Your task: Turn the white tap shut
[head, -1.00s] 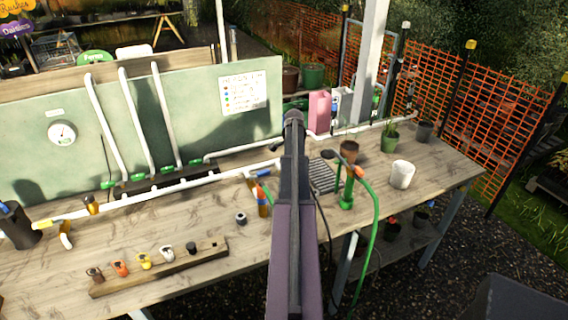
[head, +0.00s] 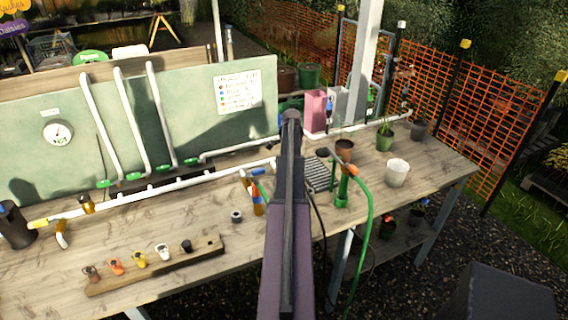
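The white tap (head: 162,251) stands in a row of small coloured taps on a wooden rail (head: 130,284) near the bench's front edge, left of my arm in the head view. It is too small to tell how its handle is turned. A brown, an orange and a yellow tap (head: 139,260) stand to its left, and a black one (head: 187,246) to its right. My arm reaches up through the middle of the picture, over the bench. My gripper is not visible; the arm hides what lies behind it.
The wooden bench (head: 60,272) has white pipes (head: 150,196) along its back board. Right of my arm are a green hose (head: 369,215), a brown pot and a white pot (head: 397,172).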

